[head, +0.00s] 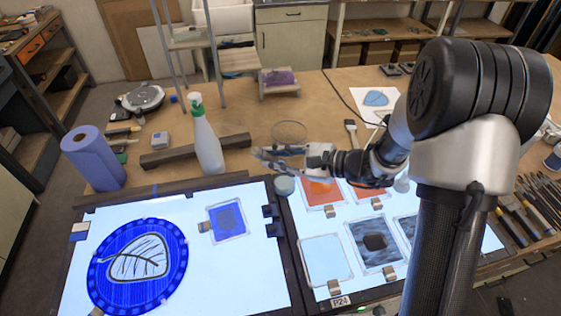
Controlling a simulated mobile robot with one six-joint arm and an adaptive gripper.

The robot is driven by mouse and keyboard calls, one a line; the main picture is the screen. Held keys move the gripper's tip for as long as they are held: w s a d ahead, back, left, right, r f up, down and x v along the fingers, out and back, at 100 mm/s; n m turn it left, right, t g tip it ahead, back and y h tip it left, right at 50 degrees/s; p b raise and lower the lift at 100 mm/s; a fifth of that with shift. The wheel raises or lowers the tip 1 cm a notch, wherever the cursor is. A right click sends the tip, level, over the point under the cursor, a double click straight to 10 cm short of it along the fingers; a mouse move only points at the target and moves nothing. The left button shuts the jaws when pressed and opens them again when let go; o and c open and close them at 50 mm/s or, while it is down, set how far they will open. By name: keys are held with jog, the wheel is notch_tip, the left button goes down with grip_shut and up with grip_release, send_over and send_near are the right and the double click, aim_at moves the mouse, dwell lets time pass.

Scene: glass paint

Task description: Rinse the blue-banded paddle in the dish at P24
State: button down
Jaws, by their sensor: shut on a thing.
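My gripper (262,158) reaches in from the right, above the back edge of the right light panel, and points left. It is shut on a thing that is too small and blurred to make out. I cannot pick out a blue band or a paddle for certain. The label P24 (341,301) is on the front edge of the right light panel, below a pale square glass piece (326,260). I cannot make out a dish at that label. A clear round outline (289,131), perhaps a glass dish, lies on the table behind my gripper.
A small pale round pot (284,186) is just below the gripper. Orange (322,193) and dark blue-grey (365,262) glass pieces lie on the panel. Brushes (540,205) lie at right.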

notch_tip(320, 180, down, 8)
jog(key=w+d+b, duration=0.1)
jog(key=b, duration=0.4)
jog(key=shift+w+d+b, duration=0.2)
jog(key=shift+b, duration=0.15)
dwell(0.7)
jog(key=b, duration=0.2)
jog(key=shift+b, duration=0.3)
dwell(2.5)
jog(key=shift+r, duration=0.1)
